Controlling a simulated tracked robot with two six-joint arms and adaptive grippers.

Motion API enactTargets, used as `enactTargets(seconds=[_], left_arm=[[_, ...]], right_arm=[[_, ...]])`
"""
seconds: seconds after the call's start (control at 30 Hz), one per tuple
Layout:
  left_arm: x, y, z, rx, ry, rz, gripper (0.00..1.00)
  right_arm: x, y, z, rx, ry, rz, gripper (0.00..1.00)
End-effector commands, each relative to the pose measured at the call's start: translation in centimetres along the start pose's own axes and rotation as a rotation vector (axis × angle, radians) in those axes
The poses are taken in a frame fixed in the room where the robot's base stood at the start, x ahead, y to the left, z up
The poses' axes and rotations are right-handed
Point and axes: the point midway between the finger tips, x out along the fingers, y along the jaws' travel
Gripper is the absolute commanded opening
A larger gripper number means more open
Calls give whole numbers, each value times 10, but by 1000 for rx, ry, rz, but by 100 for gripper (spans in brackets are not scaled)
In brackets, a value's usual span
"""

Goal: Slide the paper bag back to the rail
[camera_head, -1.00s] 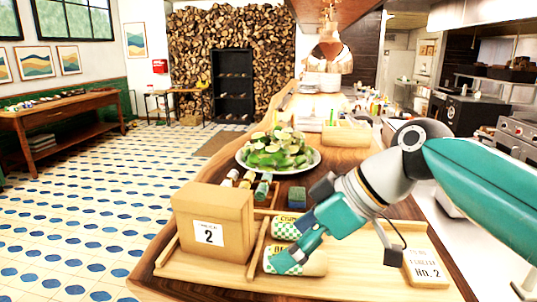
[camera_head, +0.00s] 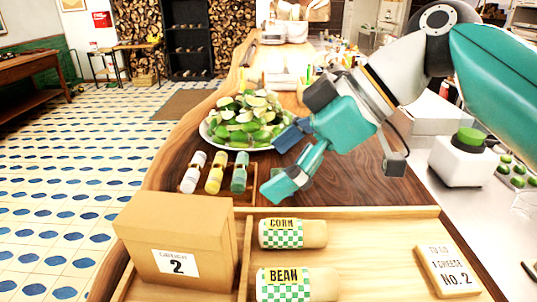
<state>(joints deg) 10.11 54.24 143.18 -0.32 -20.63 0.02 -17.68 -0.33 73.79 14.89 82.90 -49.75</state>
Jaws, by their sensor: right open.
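The paper bag (camera_head: 178,238) is a brown, box-like bag with a white label reading 2. It stands upright in the left compartment of a wooden tray (camera_head: 385,213), left of the divider (camera_head: 244,262). Wraps labelled CORN (camera_head: 293,234) and BEAN (camera_head: 297,284) lie right of the divider. My right gripper (camera_head: 281,165) is open and empty, behind the CORN wrap and to the right of the bag, apart from it. I cannot tell which edge is the rail. My left gripper is not in view.
A card reading No. 2 (camera_head: 449,272) lies at the tray's right. A green-topped white device (camera_head: 463,157) stands at right.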

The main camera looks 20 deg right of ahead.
Motion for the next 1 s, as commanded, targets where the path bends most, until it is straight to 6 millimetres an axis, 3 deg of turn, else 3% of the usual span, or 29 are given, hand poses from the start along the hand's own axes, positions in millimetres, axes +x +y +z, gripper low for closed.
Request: enactTargets(seconds=[0.27,0.47,1.0], left_arm=[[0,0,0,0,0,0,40],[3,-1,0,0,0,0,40],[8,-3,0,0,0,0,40]], right_arm=[[8,0,-3,-8,-1,-11,100],[28,-1,-3,-10,-3,-14,100],[131,-2,-4,-11,-4,-15,100]])
